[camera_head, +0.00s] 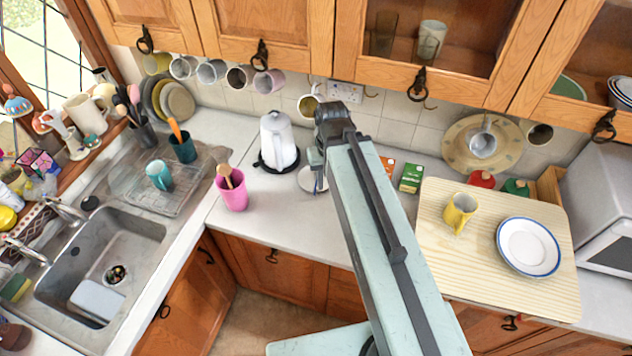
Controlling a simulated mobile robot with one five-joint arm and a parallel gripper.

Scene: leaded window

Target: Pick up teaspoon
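I cannot make out a teaspoon for certain. A metal ladle-like spoon (482,143) hangs on the wall in front of a round beige plate. A pink cup (233,192) on the counter holds wooden-handled utensils. My pale green arm reaches up the middle of the view, over the counter. Its dark end, with my gripper (318,160), is to the right of the white kettle. The fingers are too small and partly hidden, so I cannot tell whether they are open or hold anything. The arm hides part of the counter behind it.
A white kettle (278,141) stands left of my gripper, and a round white item (308,181) lies below it. A wooden board (445,262) at right holds a yellow mug (459,213) and a plate (528,246). The sink (140,235) is at left. Cabinets and hanging mugs line the wall.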

